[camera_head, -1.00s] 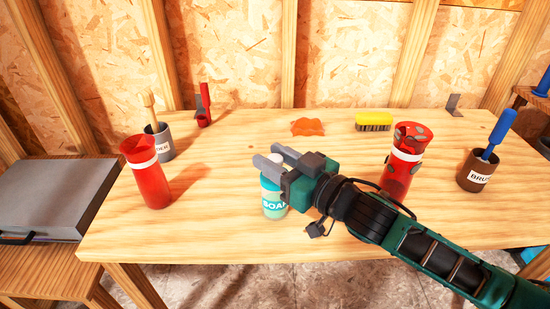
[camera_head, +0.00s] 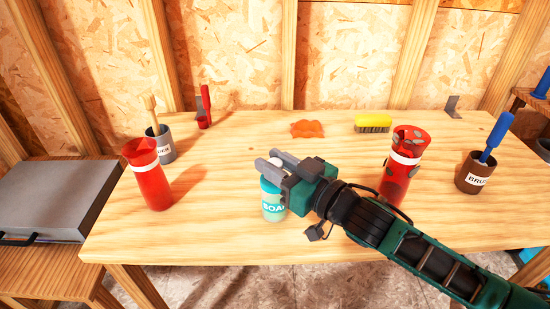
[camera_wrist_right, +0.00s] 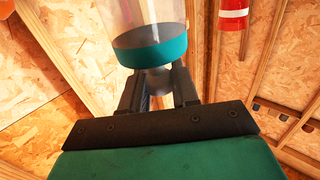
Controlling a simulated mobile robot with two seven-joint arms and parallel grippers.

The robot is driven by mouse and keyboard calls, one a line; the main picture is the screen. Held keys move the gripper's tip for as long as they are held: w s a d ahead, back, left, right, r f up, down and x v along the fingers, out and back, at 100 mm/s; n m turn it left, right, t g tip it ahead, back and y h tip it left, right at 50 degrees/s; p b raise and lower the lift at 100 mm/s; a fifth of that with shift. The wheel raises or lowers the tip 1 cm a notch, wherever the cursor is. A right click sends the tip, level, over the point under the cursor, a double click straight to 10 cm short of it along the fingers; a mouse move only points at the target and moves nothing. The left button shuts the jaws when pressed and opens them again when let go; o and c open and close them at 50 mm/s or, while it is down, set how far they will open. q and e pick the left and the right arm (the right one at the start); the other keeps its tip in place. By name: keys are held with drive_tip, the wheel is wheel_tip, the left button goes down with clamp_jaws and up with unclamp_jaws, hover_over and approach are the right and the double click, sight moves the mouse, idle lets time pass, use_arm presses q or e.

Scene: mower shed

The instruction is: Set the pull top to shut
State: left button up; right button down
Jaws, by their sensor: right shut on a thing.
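The soap bottle (camera_head: 272,211), teal with a lettered label, stands upright near the front middle of the workbench. My right gripper (camera_head: 272,163) is at its top, with the arm coming in from the right. In the right wrist view the bottle (camera_wrist_right: 150,46) hangs from the top of the picture, with a teal band at its near end. There the fingers are shut on the small grey pull top (camera_wrist_right: 158,82). The fingers hide part of the pull top, and I cannot tell how far out it sits. My left gripper is not in view.
On the workbench (camera_head: 225,225), a red container (camera_head: 150,182) stands left and a spotted red one (camera_head: 405,160) stands beside my right arm. Bare wood lies left of the bottle.

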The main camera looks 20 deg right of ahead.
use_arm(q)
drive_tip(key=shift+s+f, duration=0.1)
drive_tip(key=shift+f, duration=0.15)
use_arm(e)
drive_tip(key=c, duration=0.9)
unclamp_jaws()
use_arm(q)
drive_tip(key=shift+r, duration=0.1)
use_arm(e)
drive_tip(key=shift+v, duration=6.45)
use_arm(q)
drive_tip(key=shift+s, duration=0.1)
